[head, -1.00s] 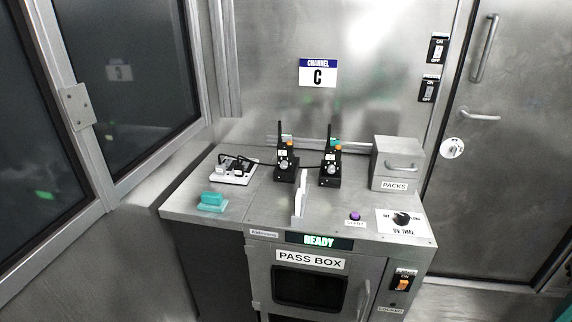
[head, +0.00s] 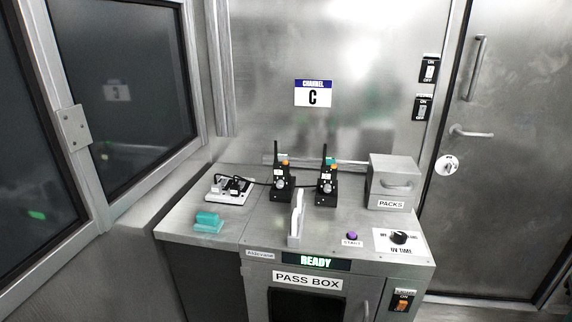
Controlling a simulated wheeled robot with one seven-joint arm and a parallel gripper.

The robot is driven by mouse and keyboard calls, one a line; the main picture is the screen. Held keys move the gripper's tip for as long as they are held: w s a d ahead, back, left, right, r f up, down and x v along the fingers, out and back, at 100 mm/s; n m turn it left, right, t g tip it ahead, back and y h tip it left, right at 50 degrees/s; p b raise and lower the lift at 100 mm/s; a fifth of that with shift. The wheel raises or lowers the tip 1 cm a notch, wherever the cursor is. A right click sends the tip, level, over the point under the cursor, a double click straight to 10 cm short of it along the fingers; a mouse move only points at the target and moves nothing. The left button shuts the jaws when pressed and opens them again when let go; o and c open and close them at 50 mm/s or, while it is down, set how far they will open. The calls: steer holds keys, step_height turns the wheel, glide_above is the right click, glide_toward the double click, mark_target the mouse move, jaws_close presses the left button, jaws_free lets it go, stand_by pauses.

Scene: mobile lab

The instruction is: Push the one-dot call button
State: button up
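I cannot make out a button marked with one dot in the head view. A purple START button (head: 352,236) sits on the steel top of the pass box cabinet. Two black handheld radios, a left one (head: 282,185) and a right one (head: 327,187), stand upright on black bases at the back of the top. Each has an orange knob and small pale marks on its front, too small to read. My gripper is not in view.
A PACKS box (head: 393,184), a UV TIME dial (head: 399,238), a white upright holder (head: 296,220), a teal block (head: 208,222) and a white power strip (head: 229,190) share the top. A CHANNEL C sign (head: 312,93) hangs behind. A closed door (head: 500,150) stands right.

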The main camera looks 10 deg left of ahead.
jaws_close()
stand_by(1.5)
